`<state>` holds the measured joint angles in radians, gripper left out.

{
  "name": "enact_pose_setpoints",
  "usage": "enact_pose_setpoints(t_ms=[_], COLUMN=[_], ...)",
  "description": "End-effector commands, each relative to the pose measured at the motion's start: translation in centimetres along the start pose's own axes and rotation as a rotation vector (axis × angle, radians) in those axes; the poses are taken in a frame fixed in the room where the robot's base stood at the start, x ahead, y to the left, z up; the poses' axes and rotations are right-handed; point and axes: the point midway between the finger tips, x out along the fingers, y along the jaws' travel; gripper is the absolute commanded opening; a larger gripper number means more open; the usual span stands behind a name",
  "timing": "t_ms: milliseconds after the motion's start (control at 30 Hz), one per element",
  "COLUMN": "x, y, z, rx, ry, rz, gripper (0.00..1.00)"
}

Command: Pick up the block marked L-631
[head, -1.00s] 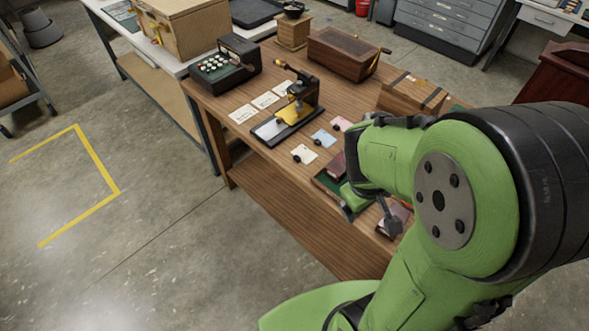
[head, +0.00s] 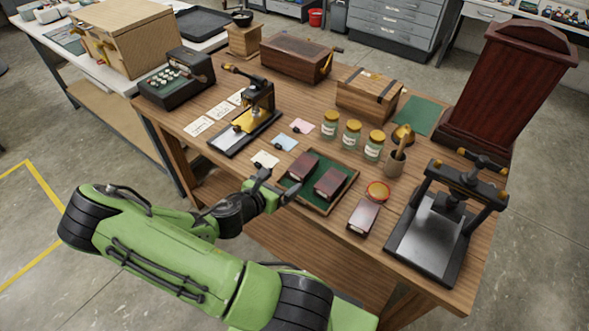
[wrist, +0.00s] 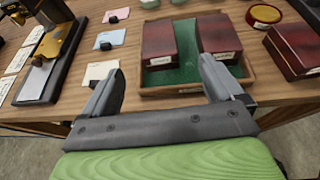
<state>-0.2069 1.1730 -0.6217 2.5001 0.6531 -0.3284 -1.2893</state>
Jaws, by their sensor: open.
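Three dark red blocks with small pale labels are in view; I cannot read which is L-631. In the head view, one block (head: 302,166) and another block (head: 331,182) lie in a green-lined tray (head: 314,207). The third block (head: 363,216) lies on the table right of the tray. My gripper (head: 281,183) is open and empty at the tray's near left edge. In the wrist view, my gripper (wrist: 163,66) faces the tray (wrist: 182,90), with the left block (wrist: 164,40) between the fingers' directions, the right block (wrist: 218,34) beside it and the third block (wrist: 297,46) far right.
On the wooden table, a press (head: 436,225) stands right and a stamping device (head: 250,115) left.

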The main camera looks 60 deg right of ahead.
Motion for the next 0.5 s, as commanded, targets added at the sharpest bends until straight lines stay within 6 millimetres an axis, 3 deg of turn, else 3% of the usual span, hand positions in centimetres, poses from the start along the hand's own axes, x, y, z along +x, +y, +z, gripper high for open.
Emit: enact_pose_setpoints(t_ms=[200,367,500], x=[5.4,7.2,9.9], y=[-0.1,0.0,0.1], z=[-0.1,-0.1,0.0], rx=[0.004,0.004,0.005], ry=[0.000,0.001,0.001], rz=[-0.004,-0.002,-0.002], gripper=[0.94,0.94,0.94])
